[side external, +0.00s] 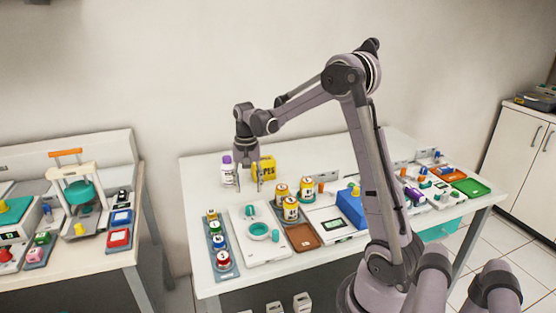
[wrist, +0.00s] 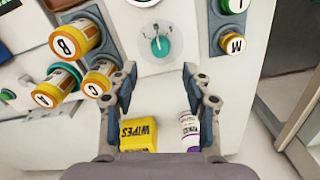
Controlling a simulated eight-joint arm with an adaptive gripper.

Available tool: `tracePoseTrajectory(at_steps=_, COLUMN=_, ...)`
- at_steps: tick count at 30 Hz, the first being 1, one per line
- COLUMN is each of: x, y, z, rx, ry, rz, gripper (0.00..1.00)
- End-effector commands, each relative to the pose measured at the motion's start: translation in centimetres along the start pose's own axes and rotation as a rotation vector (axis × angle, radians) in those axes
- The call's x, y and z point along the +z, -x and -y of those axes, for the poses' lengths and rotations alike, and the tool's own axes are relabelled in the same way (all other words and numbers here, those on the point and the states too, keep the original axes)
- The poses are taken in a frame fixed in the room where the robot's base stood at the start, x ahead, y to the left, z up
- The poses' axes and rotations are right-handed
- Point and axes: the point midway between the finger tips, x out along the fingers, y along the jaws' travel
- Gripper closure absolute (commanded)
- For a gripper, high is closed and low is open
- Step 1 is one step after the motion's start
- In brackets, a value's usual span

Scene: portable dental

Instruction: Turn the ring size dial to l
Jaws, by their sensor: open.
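A teal dial (wrist: 160,46) with a raised grip sits on a white panel (wrist: 182,14), ahead of my gripper (wrist: 158,72) and between the lines of its two fingers in the wrist view. Small dark marks surround the dial, too small to read. In the side external view the teal dial (side external: 249,211) stands at the back of the white panel (side external: 250,255), behind a teal ring-shaped part (side external: 258,231). My gripper (side external: 248,183) is open and empty, above the table behind the dial, with its fingers pointing down. It appears apart from the dial.
A yellow wipes box (wrist: 139,135) and a white bottle (wrist: 188,130) stand close to my gripper at the back.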

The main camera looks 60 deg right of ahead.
Motion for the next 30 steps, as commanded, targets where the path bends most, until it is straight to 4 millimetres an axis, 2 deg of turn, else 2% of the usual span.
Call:
tracePoseTrajectory(at_steps=6, x=0.0, y=-4.0, z=0.1, rx=-0.001, ry=0.002, rz=-0.001, gripper=0.51)
tracePoseTrajectory(at_steps=12, x=0.0, y=-6.8, z=0.1, rx=-0.001, ry=0.002, rz=-0.001, gripper=0.51)
tracePoseTrajectory(at_steps=18, x=0.0, y=-8.1, z=0.1, rx=-0.001, ry=0.002, rz=-0.001, gripper=0.51)
tracePoseTrajectory(at_steps=27, x=0.0, y=-8.2, z=0.1, rx=-0.001, ry=0.002, rz=-0.001, gripper=0.51)
tracePoseTrajectory(at_steps=30, x=0.0, y=-8.2, z=0.1, rx=-0.001, ry=0.002, rz=-0.001, gripper=0.8)
